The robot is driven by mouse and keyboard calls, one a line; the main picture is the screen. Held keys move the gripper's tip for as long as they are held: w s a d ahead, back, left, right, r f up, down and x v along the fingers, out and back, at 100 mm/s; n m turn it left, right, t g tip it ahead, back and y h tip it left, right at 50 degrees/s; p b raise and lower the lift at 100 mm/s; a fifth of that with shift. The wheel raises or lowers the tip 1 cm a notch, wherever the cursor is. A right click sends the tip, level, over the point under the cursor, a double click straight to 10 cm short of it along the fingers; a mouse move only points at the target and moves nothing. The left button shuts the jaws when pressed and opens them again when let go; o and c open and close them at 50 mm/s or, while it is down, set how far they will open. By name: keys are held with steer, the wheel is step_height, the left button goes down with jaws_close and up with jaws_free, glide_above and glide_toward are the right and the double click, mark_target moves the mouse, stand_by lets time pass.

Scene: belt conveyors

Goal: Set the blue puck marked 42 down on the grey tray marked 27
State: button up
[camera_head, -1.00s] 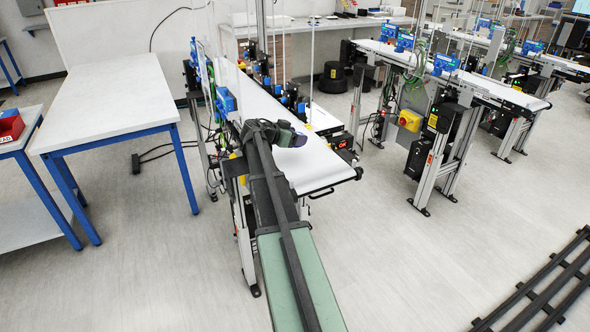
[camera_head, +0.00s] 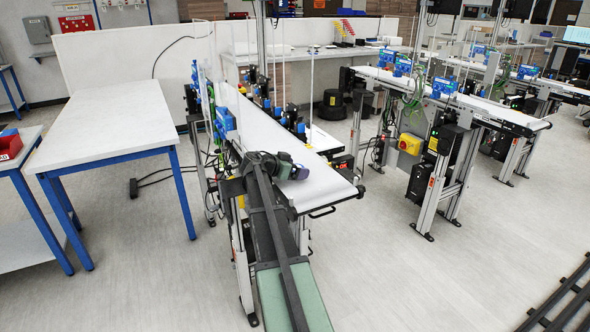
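My gripper (camera_head: 291,168) is at the end of my dark arm, over the near end of the white conveyor belt. A small dark blue piece, the blue puck (camera_head: 300,172), shows at its tip. The puck keeps its place at the gripper in both frames, so it appears held. Its mark 42 cannot be read, and the fingers are too small and dark to make out clearly. I cannot make out a grey tray marked 27 in this view.
The near conveyor (camera_head: 320,187) carries blue sensor boxes (camera_head: 224,121) along its left side. A bare white table (camera_head: 105,120) with blue legs stands left. A red bin (camera_head: 9,147) sits on another table at the left edge. More conveyors (camera_head: 460,100) stand right. Open floor lies between.

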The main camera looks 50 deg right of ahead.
steer(key=shift+r, duration=0.25)
steer(key=p+v, duration=0.4)
steer(key=v, duration=0.8)
steer(key=shift+f+p, duration=0.15)
steer(key=shift+p, duration=0.25)
steer(key=shift+a, duration=0.1)
